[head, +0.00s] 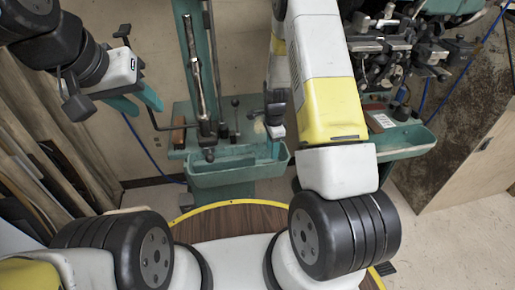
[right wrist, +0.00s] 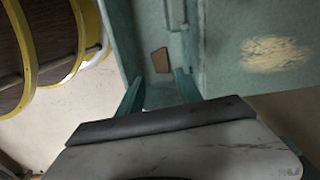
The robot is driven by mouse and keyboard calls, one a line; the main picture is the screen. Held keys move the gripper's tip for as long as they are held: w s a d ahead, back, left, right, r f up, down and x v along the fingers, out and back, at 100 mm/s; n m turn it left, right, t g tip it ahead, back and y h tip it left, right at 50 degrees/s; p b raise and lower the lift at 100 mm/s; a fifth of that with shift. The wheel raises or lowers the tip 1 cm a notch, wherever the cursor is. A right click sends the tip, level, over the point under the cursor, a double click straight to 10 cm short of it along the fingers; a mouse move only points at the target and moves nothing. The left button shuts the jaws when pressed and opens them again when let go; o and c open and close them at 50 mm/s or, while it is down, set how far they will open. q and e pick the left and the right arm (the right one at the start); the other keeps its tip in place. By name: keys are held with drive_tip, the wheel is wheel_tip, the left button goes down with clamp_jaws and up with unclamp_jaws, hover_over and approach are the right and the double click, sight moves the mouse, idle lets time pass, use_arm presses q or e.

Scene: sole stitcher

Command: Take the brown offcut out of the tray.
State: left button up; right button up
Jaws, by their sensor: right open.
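The brown offcut (right wrist: 161,60) lies in the teal tray (right wrist: 240,80) in the right wrist view, close to a tray wall. My right gripper (right wrist: 160,77) is open, with its two teal fingers apart and pointing toward the offcut; I see nothing between them. In the head view the tray (head: 235,178) is at the front of the machine, and my right gripper (head: 275,143) points down over its right end. I cannot make out the offcut there. My left gripper (head: 147,106) is at the upper left, away from the tray, with its fingers apart and empty.
The teal machine's upright post (head: 200,70) stands behind the tray. A second machine (head: 400,50) with dark mechanisms is at the upper right. Boards (head: 40,130) lean at the left.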

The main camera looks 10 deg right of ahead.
drive_tip(key=f, duration=0.8)
drive_tip(key=shift+w+a+f, duration=0.1)
drive_tip(key=shift+a+f, duration=0.15)
clamp_jaws()
